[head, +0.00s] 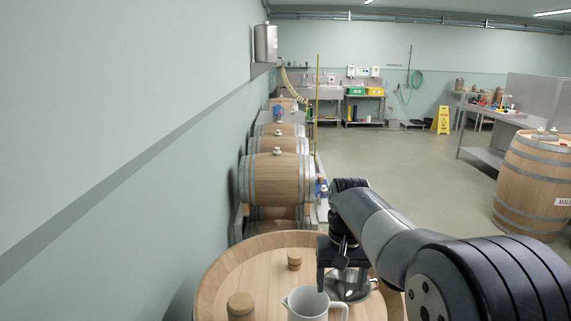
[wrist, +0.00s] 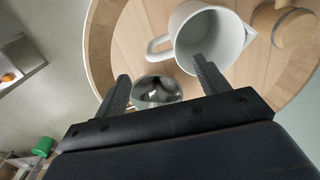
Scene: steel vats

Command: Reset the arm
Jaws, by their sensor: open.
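My arm reaches in from the right over an upright barrel's round wooden top (head: 240,265). My gripper (head: 340,285) points down above this top, its fingers partly hidden in the head view. In the wrist view my gripper (wrist: 161,72) shows two dark fingers spread apart with nothing clasped between them. A white jug (head: 308,304) stands close to the fingers; it also shows in the wrist view (wrist: 208,38), its open mouth facing the camera. A shiny steel bowl-like vessel (head: 360,291) is beside the gripper, partly covered by it; it also shows in the wrist view (wrist: 157,92).
Two wooden stoppers, one small (head: 294,261) and one larger (head: 240,306), are on the barrel top. A green wall (head: 130,130) runs along the left. A row of lying barrels (head: 275,178) is ahead. Another barrel (head: 535,185) stands right. Open floor (head: 420,170) lies between.

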